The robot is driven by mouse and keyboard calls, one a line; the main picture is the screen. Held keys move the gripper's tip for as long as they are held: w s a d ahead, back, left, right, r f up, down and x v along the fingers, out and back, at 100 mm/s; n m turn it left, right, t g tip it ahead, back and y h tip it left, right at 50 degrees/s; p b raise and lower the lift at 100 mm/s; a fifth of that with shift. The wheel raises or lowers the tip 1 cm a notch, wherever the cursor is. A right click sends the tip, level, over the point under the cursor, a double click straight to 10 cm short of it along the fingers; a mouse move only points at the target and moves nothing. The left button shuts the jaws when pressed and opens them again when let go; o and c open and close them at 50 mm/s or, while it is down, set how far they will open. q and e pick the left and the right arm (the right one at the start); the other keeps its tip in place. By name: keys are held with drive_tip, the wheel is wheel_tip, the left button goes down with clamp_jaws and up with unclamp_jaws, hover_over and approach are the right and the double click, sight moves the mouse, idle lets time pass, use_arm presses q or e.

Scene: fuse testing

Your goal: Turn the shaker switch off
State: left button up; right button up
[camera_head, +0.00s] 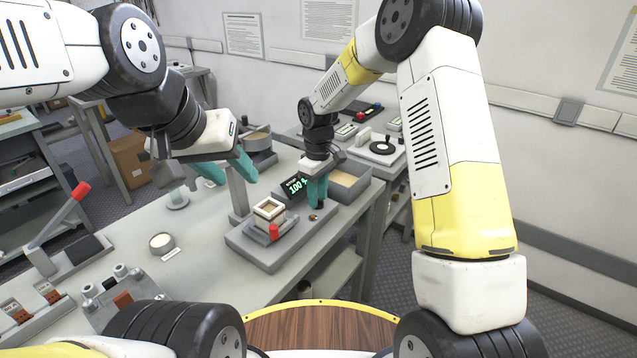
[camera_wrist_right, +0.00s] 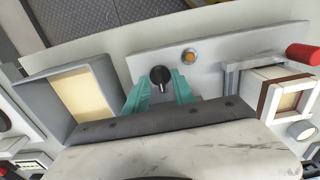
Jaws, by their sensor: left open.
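The shaker has a grey base plate (camera_head: 262,252) with a clamped square box (camera_head: 268,212), a red-tipped lever (camera_head: 274,232) and a display (camera_head: 294,186) showing green "100". In the right wrist view its black round switch knob (camera_wrist_right: 160,76) sits on the light grey plate. My right gripper (camera_wrist_right: 160,91) points at the knob with its teal fingers apart, one on each side. A gap shows on both sides. In the head view my right gripper (camera_head: 316,204) hides the knob. My left gripper (camera_head: 230,177) is open and empty above the table, left of the shaker.
An amber lamp (camera_wrist_right: 188,56) sits beside the knob. A grey tray with tan contents (camera_head: 347,184) stands behind my right gripper. A red-handled lever (camera_head: 80,191) and a small round dish (camera_head: 161,242) are at left. The table between dish and shaker is clear.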

drive_tip(key=shift+r, duration=3.9)
drive_tip(key=shift+d+r, duration=0.1)
drive_tip(key=shift+r, duration=0.05)
drive_tip(key=s+d+r+m+t+y, duration=0.1)
drive_tip(key=s+d+r+m, duration=0.1)
drive_tip(key=s+d+r, duration=0.4)
drive_tip(key=s+d+r+m+t, duration=0.2)
drive_tip(key=s+d+r, duration=0.15)
drive_tip(key=r, duration=0.35)
drive_tip(key=s+d+r+m+t, duration=0.1)
drive_tip(key=s+d+m, duration=0.1)
drive_tip(key=s, duration=0.6)
drive_tip(key=s+d+r+m+t+y, duration=0.1)
drive_tip(key=s+d+r+m+t, duration=0.1)
drive_tip(key=s, duration=0.7)
drive_tip(key=shift+d+r+m, duration=0.2)
drive_tip(key=shift+d+m, duration=0.5)
drive_tip(key=shift+m, duration=0.5)
